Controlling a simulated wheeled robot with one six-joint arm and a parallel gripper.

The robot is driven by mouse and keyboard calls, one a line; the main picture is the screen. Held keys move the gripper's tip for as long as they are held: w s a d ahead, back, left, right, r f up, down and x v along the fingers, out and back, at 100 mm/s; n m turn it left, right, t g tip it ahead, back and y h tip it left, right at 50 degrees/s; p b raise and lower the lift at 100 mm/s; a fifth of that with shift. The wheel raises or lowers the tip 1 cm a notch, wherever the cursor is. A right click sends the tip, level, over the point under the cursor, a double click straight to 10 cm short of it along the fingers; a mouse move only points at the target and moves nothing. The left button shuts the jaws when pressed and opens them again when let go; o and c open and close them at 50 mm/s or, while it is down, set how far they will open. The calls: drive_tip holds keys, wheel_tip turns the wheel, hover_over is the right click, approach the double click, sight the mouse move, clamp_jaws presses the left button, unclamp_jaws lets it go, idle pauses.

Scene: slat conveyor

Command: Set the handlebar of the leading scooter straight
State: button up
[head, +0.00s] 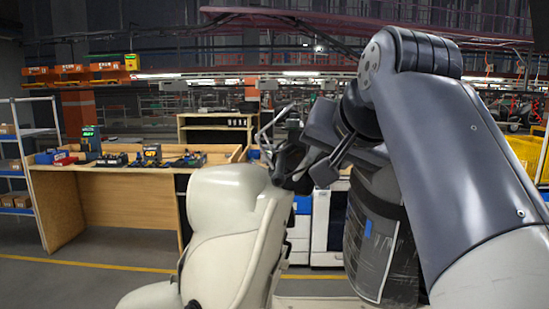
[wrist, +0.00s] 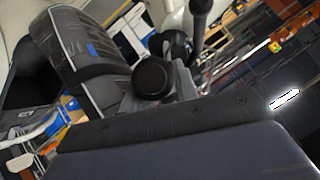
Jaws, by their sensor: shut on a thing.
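The cream scooter (head: 235,235) stands close in front of me in the head view, its rounded front body at lower centre. Its dark handlebar (head: 288,160) shows above the body, partly hidden by my gripper. My gripper (head: 325,165) reaches in from the right and is shut on the handlebar. In the wrist view a black round grip end (wrist: 153,78) lies just beyond the gripper's dark body, and another black grip (wrist: 200,12) sticks up behind it. The exact contact is hidden. The dark seat (head: 378,245) has a blue tag; it also shows in the wrist view (wrist: 85,55).
A wooden workbench (head: 130,170) with boxes and tools stands at the back left, beside a shelf rack (head: 22,165). White drawer cabinets (head: 325,228) stand behind the scooter. A yellow crate (head: 525,152) is at the far right. Floor with a yellow line (head: 85,263) is clear at left.

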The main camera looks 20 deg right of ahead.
drive_tip(key=shift+f, duration=0.25)
drive_tip(key=shift+s+d+f+b, duration=0.25)
drive_tip(key=shift+d+f+b, duration=0.25)
drive_tip(key=shift+d+b, duration=0.15)
drive_tip(key=o, duration=1.1)
drive_tip(key=shift+r+n, duration=0.25)
drive_tip(key=shift+n, duration=0.05)
drive_tip(key=shift+c, duration=0.2)
drive_tip(key=shift+r+p, duration=0.15)
drive_tip(key=shift+p, duration=0.15)
